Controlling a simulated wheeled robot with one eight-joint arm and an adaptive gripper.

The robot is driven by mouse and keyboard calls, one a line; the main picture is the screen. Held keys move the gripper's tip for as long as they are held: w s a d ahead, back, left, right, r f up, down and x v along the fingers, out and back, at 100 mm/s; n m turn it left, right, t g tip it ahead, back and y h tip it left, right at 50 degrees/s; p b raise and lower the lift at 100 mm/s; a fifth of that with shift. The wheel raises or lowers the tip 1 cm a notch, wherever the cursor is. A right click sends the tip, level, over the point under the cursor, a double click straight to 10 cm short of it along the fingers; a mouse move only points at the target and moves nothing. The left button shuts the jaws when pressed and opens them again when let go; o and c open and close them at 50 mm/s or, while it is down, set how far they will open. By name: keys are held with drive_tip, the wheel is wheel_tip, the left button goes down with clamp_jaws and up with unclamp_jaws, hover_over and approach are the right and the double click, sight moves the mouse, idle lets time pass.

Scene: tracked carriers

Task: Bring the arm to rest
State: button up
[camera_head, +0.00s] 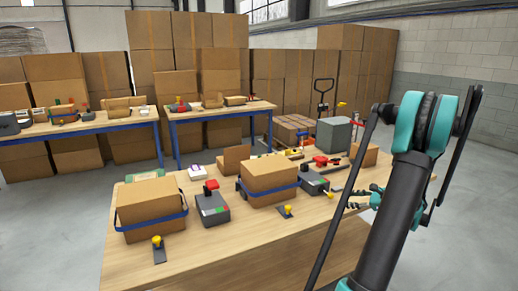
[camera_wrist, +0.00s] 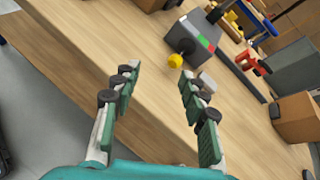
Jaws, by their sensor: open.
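My gripper (camera_wrist: 160,73) is open and empty in the wrist view, its two fingers apart above the wooden table's edge. In the head view my gripper (camera_head: 358,198) shows only in part, behind my dark arm link at the right, over the right side of the near table (camera_head: 225,237). No object lies between the fingers. A yellow knob (camera_wrist: 176,61) on the table shows just beyond the fingertips.
A grey bin (camera_head: 334,135) stands at the back right. Two other tables (camera_head: 80,126) (camera_head: 220,111) and stacked cartons are behind. Grey floor is clear at left.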

drive_tip(key=s+a+n+g+h, duration=0.15)
drive_tip(key=s+a+n, duration=0.35)
drive_tip(key=a, duration=0.5)
drive_tip(key=s+a+n+g+h, duration=0.1)
drive_tip(key=s+a+n+g, duration=0.3)
drive_tip(key=a, duration=0.6)
drive_tip(key=s+a+f+n+h, duration=0.1)
drive_tip(key=s+a+n+h, duration=0.1)
drive_tip(key=s+n, duration=0.5)
drive_tip(key=s+a+f+n+h, duration=0.2)
drive_tip(key=s+a+n+h, duration=0.1)
drive_tip(key=s+n, duration=0.5)
drive_tip(key=s, duration=0.3)
drive_tip(key=shift+a+f, duration=0.25)
drive_tip(key=shift+a, duration=0.15)
